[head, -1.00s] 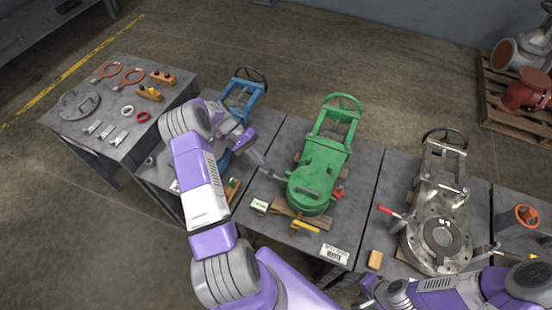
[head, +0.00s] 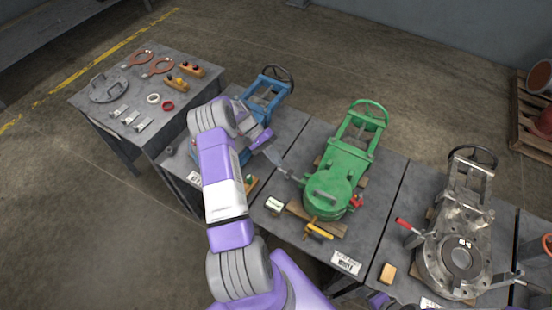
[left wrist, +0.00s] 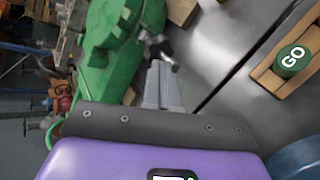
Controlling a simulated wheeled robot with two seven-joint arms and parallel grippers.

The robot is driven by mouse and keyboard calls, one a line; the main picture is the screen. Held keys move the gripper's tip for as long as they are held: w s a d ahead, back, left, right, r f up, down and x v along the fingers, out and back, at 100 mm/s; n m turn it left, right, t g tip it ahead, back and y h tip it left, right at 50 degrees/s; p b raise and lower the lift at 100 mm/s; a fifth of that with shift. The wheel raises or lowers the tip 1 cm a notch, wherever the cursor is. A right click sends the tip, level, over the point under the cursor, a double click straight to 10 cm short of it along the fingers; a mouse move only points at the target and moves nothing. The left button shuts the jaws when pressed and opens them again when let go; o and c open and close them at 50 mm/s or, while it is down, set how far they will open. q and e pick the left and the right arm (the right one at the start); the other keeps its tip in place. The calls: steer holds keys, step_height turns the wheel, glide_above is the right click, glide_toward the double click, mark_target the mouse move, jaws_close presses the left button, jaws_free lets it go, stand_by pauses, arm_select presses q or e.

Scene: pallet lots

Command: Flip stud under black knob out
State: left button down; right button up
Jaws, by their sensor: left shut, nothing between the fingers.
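The green valve (head: 338,170) lies on the middle table, its round cover towards me. A stud with a dark end, apparently the black knob, sticks out at the cover's left side; it shows blurred in the left wrist view (left wrist: 163,47). My left gripper (head: 283,167) is shut and empty, its fingertips close to this stud. In the left wrist view the shut fingers (left wrist: 164,85) point at it; I cannot tell whether they touch. A red knob (head: 357,201) and a yellow handle (head: 320,231) are at the cover's other sides. My right arm barely shows at the bottom edge.
A blue valve (head: 265,97) stands left, partly behind my arm. A grey metal valve (head: 461,250) with a red lever stands right. A side table (head: 185,107) holds rings, blocks and a flange.

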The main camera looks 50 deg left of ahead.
arm_select(q)
steer(key=v, duration=0.7)
steer(key=shift+a+r+p, duration=0.15)
steer(key=shift+a+p, duration=0.1)
steer(key=shift+p, duration=0.2)
